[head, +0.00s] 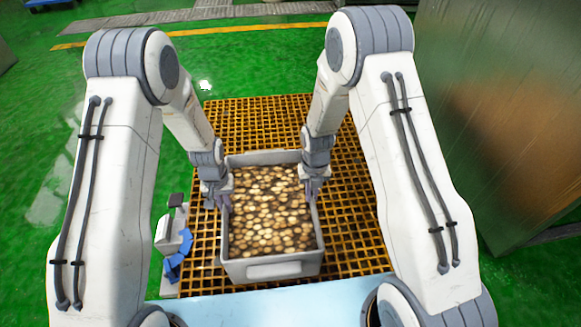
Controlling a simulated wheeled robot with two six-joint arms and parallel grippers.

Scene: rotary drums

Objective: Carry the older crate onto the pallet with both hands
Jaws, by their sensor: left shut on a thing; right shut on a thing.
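A grey crate (275,270) full of small round yellow-brown pieces is in the middle of the head view, over an orange-yellow grating (355,240). My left gripper (222,200) is shut on the crate's left wall near its far end. My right gripper (312,188) is shut on the crate's right wall, at about the same distance. The fingertips are partly hidden by the wrists and the rim. I cannot tell whether the crate's bottom touches the grating. No pallet is clearly recognisable, unless the grating is its surface.
A white and blue device (175,245) stands just left of the grating. A large metal surface (505,120) rises at the right. A light blue surface (270,308) lies at the near edge. Green floor (250,55) is open beyond the grating, with a yellow line across it.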

